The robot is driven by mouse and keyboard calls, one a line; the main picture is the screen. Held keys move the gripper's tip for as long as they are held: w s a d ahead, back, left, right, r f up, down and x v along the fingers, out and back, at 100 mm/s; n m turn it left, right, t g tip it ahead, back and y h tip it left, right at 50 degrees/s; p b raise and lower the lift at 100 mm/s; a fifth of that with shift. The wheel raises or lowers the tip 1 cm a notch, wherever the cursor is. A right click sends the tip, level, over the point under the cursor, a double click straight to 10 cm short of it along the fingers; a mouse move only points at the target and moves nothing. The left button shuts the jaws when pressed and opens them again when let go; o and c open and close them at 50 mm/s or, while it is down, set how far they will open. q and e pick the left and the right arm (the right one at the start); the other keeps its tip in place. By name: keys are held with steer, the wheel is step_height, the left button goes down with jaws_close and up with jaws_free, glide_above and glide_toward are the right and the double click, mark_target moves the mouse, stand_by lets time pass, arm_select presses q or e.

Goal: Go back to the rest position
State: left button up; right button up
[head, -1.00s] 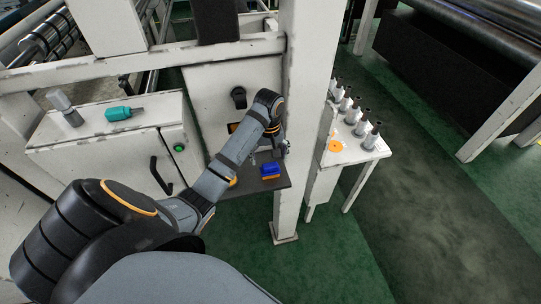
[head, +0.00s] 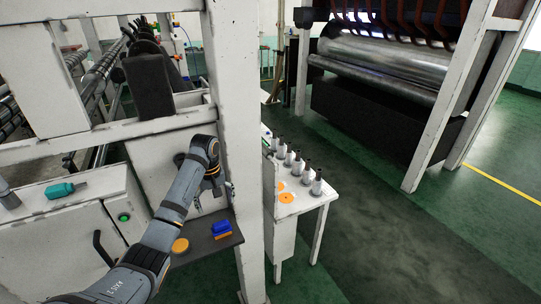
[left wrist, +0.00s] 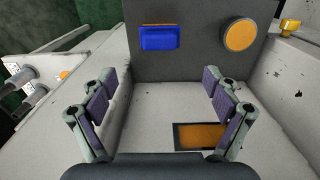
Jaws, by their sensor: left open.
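My left arm reaches in from the lower left in the head view. Its gripper (head: 226,190) is in front of the white machine panel, left of the white post and above a dark shelf (head: 207,248). In the left wrist view the gripper (left wrist: 160,98) is open, with nothing between its fingers. A blue block with an orange edge (head: 222,228) lies on the shelf, and it shows in the left wrist view (left wrist: 160,38) beyond the fingers. An orange round piece (head: 180,246) is also on the shelf, apart from the gripper. My right gripper is not in view.
The white post (head: 240,150) stands close to the gripper's right. Beyond it, a white side table (head: 315,200) holds several grey bottle-like items and orange discs. A white cabinet (head: 60,235) with a teal tool (head: 60,190) is at the left. Green floor is open at the right.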

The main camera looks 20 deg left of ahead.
arm_select(q)
steer(key=shift+d, duration=0.1)
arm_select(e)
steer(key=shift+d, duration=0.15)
arm_select(q)
steer(key=s+d+f+m, duration=0.4)
steer(key=s+d+f, duration=0.15)
steer(key=f, duration=0.25)
steer(key=s+d+m+t, duration=0.25)
steer(key=s+d, duration=0.25)
steer(key=s, duration=0.4)
steer(key=s+d+m+t, duration=0.1)
steer(key=s+d+m, duration=0.35)
steer(key=s, duration=0.45)
step_height(320, 180, down, 32)
steer(key=a+r+g+b, duration=0.1)
steer(key=a+b, duration=0.1)
steer(key=b, duration=0.5)
steer(key=s+f+b, duration=0.3)
steer(key=s+f, duration=0.7)
steer(key=f, duration=0.2)
steer(key=s+a+f+g+b, duration=0.1)
steer(key=s+f+b, duration=0.2)
steer(key=s+f, duration=0.7)
step_height(320, 180, down, 4)
steer(key=shift+r+n+y, duration=0.25)
steer(key=shift+n+y, duration=0.15)
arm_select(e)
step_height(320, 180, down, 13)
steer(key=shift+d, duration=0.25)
